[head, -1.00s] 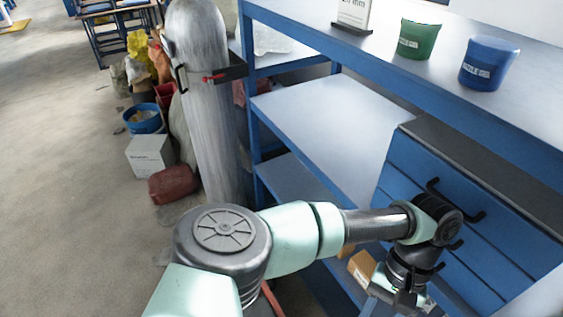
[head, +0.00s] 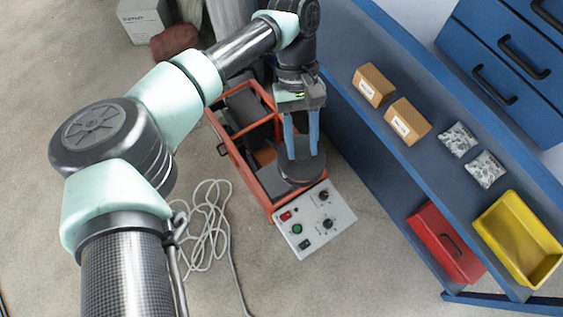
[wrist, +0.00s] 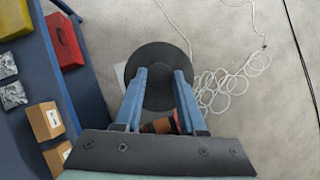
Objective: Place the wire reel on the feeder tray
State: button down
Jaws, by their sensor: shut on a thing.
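The wire reel (head: 300,173) is a dark round disc hanging below my gripper. My gripper (head: 303,154) points down with its two blue fingers shut on the reel. In the wrist view the reel (wrist: 158,54) shows as a dark disc between the fingers. Below it stands an orange-red framed unit (head: 238,160) with dark grey panels inside. The reel is over the front right part of this unit. I cannot tell which part is the feeder tray, or whether the reel touches anything; the reel and fingers hide what lies beneath.
A pale control panel (head: 318,230) with knobs is at the unit's front. A white cable (head: 207,225) lies coiled on the floor at left. At right a blue shelf rack (head: 375,130) holds cardboard boxes (head: 408,121), bags, a red case (head: 445,240) and a yellow bin (head: 518,238).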

jog(key=w+d+f+n+t+h+b, duration=0.2)
jog(key=w+f+n+b, duration=0.3)
jog(key=f+b, duration=0.55)
jog(key=w+d+f+n+t+h+b, duration=0.1)
jog(key=w+f+n+t+h+b, duration=0.15)
jog(key=f+n+b, duration=0.65)
jog(key=w+a+f+n+t+b, duration=0.1)
jog(key=w+f+n+b, duration=0.1)
jog(key=f+b, duration=0.6)
jog(key=w+a+f+n+t+b, duration=0.1)
jog(key=w+f+n+t+b, duration=0.1)
jog(key=f+b, duration=0.6)
jog(key=w+a+f+n+t+y+b, duration=0.1)
jog(key=w+a+f+n+t+b, duration=0.1)
jog(key=f+b, duration=0.6)
jog(key=shift+w+f+n+b, duration=0.1)
jog(key=shift+w+n+b, duration=0.25)
jog(key=shift+n, duration=0.3)
jog(key=shift+w+f+n+b, duration=0.1)
jog(key=shift+w+n+b, duration=0.2)
jog(key=shift+n, duration=0.35)
jog(key=shift+r, duration=0.1)
jog(key=c, duration=0.9)
grip_release()
jog(key=shift+s+f, duration=0.15)
jog(key=shift+f, duration=0.15)
jog(key=o, duration=0.4)
